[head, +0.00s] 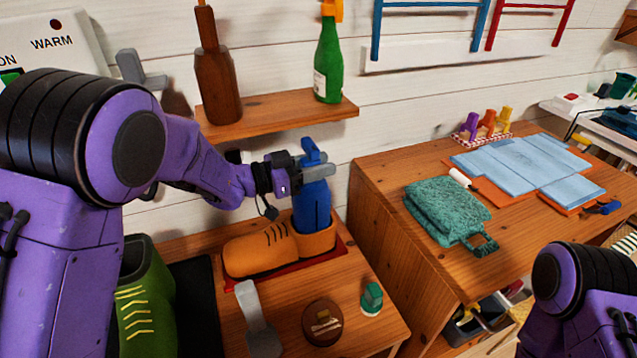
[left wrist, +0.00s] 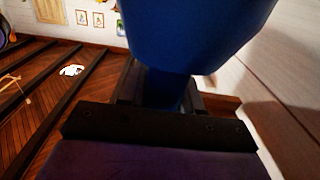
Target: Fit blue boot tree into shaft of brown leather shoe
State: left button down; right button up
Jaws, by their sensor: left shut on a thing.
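The brown leather shoe (head: 252,254) lies on a dark red mat (head: 330,254) on the low wooden bench, its toe to the left and its shaft (head: 318,242) at the right. The blue boot tree (head: 312,205) stands upright at the shaft, with its lower end hidden inside or behind the shaft rim. My left gripper (head: 316,172) is shut on the upper part of the boot tree, just below its knob. In the left wrist view the boot tree (left wrist: 195,35) fills the top middle between the fingers. My right arm shows at the lower right, but its gripper is out of view.
A wooden shelf (head: 275,118) with a brown bottle (head: 215,80) and green spray bottle (head: 328,60) is above the shoe. A green boot (head: 145,300), shoehorn (head: 253,315), round tin (head: 322,322) and green-topped item (head: 371,298) surround it. A taller cabinet with a teal towel (head: 447,208) stands right.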

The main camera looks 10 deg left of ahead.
aim_at(319, 184)
pick_arm(q)
notch_tip(319, 184, down, 5)
jog(key=shift+r, duration=0.1)
dwell(0.3)
jog(key=c, duration=0.8)
grip_release()
jog(key=shift+f, duration=0.2)
